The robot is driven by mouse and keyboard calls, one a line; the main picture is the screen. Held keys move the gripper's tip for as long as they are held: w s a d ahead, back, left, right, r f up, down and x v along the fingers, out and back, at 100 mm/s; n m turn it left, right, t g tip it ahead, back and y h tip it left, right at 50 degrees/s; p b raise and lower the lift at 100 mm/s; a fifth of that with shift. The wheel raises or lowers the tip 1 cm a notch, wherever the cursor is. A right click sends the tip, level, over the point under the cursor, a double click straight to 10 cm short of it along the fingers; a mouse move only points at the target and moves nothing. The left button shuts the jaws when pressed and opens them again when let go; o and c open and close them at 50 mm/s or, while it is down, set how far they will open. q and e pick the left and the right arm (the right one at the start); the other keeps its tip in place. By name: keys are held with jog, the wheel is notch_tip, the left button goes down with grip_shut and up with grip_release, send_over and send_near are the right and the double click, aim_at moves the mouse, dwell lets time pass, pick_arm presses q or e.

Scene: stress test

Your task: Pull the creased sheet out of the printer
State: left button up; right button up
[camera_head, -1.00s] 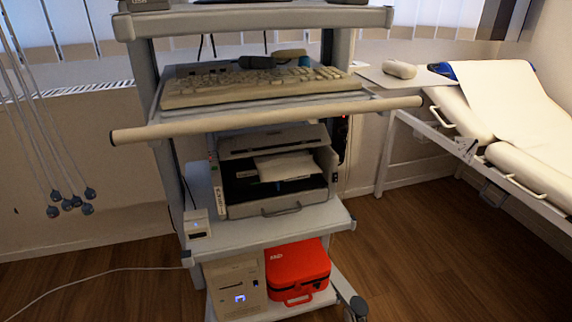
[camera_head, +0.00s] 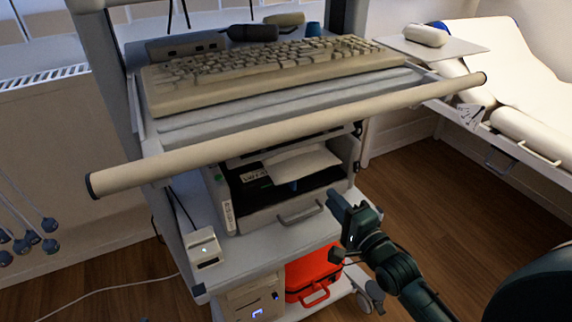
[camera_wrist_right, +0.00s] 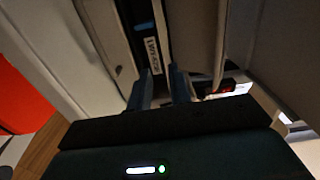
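The white sheet (camera_head: 302,163) sticks out of the front opening of the printer (camera_head: 262,217), on the cart shelf below the keyboard. It lies at a slant, and its back end is hidden inside the printer. My right gripper (camera_head: 346,208) is in front of the printer's right side, lower than the sheet and apart from it. The right wrist view shows its two fingers (camera_wrist_right: 162,90) spread with nothing between them. A labelled dark part of the printer (camera_wrist_right: 154,55) lies beyond the fingers there; I cannot make out the sheet in that view. My left gripper is not in view.
A long handle bar (camera_head: 290,135) crosses in front, above the printer. A keyboard (camera_head: 265,72) sits on the shelf above. A small white box (camera_head: 203,248) stands left of the printer. A red case (camera_head: 314,272) is below. A padded couch (camera_head: 530,60) stands at right.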

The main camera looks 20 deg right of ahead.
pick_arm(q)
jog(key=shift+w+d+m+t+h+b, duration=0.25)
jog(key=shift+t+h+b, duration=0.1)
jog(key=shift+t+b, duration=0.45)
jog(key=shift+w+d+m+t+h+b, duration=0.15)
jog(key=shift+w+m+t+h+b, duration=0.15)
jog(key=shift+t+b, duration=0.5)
pick_arm(e)
jog(key=shift+w+a, duration=0.2)
jog(key=shift+w, duration=1.5)
jog(key=shift+w+a, duration=0.2)
jog(key=shift+w, duration=1.55)
jog(key=shift+w+a, duration=0.2)
jog(key=shift+w, duration=1.5)
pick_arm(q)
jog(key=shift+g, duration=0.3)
pick_arm(e)
grip_shut()
jog(key=shift+r, duration=0.1)
jog(key=shift+r+p, duration=0.25)
jog(key=shift+p, duration=0.2)
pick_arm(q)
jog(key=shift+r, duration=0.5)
pick_arm(e)
jog(key=shift+f, duration=0.1)
